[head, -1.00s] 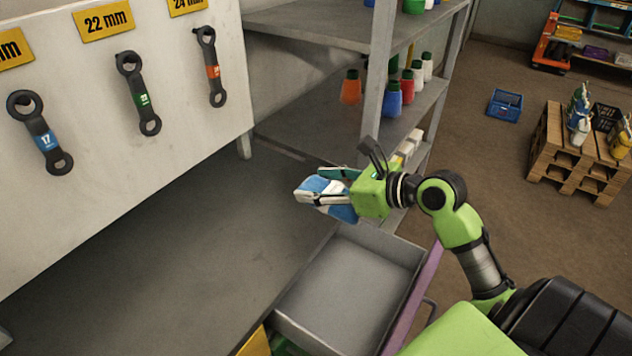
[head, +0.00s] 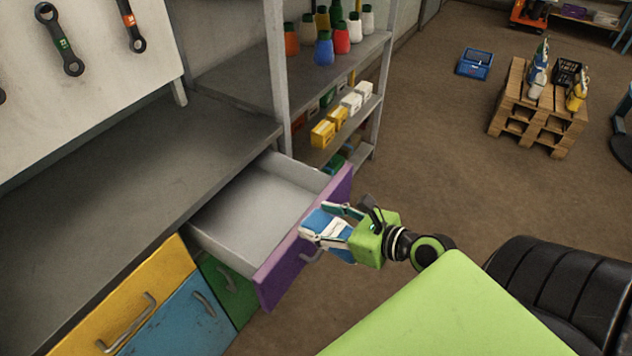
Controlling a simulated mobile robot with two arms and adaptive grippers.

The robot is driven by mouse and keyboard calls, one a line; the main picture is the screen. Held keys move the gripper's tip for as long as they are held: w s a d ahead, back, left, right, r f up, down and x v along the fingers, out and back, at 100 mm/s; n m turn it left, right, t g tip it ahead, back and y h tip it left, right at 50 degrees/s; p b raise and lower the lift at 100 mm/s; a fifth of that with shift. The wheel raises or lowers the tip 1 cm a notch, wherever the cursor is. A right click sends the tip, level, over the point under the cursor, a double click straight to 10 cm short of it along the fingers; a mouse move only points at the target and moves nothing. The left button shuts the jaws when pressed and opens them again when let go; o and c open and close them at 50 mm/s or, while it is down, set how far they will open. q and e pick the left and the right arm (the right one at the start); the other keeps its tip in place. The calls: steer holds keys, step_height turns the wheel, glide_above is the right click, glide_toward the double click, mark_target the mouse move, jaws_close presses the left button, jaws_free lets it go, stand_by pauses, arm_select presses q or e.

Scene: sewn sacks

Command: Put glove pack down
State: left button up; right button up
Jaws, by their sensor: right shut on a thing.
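The glove pack (head: 317,222) is a small blue and white packet in the head view. My right gripper (head: 328,228) is shut on it, right of the purple front of the open drawer (head: 246,212). In the picture the pack overlaps the edge of the purple front; I cannot tell whether it touches it. The inside of the drawer that shows is grey and empty. My left gripper is not in view.
The grey worktop (head: 130,170) lies at the left, above yellow, blue and green fronts. A shelf rack (head: 340,55) with bottles and small boxes (head: 322,133) stands behind the drawer.

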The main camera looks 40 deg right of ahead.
steer(key=s+d+f+m+h+b, duration=0.1)
steer(key=s+f+m+h, duration=0.1)
steer(key=s+f, duration=0.7)
steer(key=shift+s+f+m+t+h, duration=0.3)
steer(key=shift+f+h, duration=0.1)
steer(key=shift+f, duration=0.5)
